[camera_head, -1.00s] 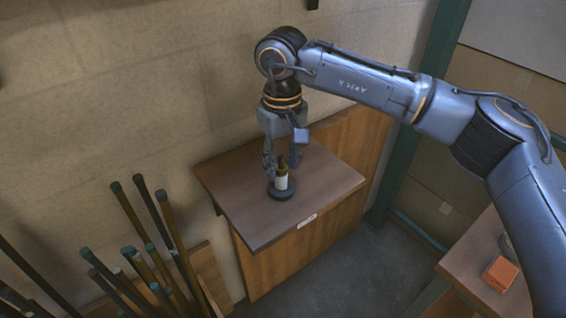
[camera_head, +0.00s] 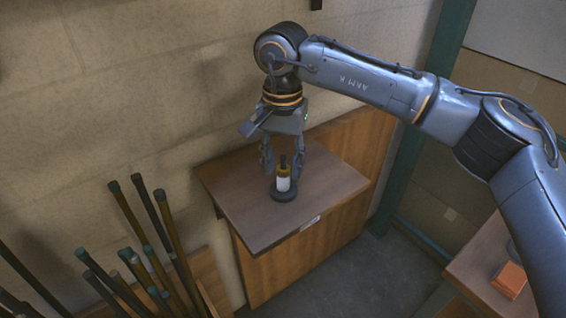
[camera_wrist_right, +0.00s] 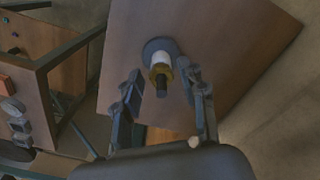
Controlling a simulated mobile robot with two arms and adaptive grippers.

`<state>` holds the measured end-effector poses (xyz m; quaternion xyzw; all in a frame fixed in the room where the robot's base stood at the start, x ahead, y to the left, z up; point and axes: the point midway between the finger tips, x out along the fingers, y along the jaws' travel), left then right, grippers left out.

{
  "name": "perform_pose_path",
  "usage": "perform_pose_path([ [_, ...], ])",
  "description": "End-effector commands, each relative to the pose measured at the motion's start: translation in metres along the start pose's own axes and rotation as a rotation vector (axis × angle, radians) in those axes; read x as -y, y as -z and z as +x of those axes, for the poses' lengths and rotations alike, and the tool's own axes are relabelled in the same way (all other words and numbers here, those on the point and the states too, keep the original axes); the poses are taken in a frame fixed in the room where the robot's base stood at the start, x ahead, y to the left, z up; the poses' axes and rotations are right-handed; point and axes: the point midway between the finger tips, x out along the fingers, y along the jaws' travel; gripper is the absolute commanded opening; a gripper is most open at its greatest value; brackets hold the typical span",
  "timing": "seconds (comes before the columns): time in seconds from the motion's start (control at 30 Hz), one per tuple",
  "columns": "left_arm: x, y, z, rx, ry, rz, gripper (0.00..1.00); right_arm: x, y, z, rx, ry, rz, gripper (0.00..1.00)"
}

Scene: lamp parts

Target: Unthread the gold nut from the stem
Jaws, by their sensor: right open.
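The lamp part stands upright on the wooden cabinet top (camera_head: 245,210). It has a round dark base (camera_head: 284,194), a white sleeve (camera_head: 283,184), a gold nut (camera_head: 283,171) above the sleeve and a dark stem (camera_head: 283,159) sticking up through the nut. My right gripper (camera_head: 282,172) points down over the part and is open, its fingers on either side around nut height. In the right wrist view the gold nut (camera_wrist_right: 161,72) and dark stem tip (camera_wrist_right: 161,88) lie between the spread fingers (camera_wrist_right: 162,88), with a gap showing on the left. My left gripper is not in view.
Several dark rods with green tips (camera_head: 140,245) stand in a wooden holder at the lower left. A stone-like wall (camera_head: 130,90) rises close behind the cabinet. An orange box (camera_head: 509,279) sits on another table (camera_head: 478,262) at the right.

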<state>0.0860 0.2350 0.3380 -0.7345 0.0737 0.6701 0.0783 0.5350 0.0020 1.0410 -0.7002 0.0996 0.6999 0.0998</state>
Motion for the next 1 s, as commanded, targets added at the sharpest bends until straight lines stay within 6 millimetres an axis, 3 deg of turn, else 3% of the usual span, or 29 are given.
perform_pose_path([
  [0.4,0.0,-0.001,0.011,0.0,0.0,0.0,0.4,0.003,0.001,0.001,0.001,0.0,0.501,0.41],
  [0.67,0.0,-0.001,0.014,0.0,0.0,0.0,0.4,0.003,0.001,0.001,0.0,0.0,0.652,0.41],
  [1.0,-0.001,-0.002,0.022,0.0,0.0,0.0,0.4,0.005,0.003,0.001,0.0,-0.001,1.086,0.41],
])
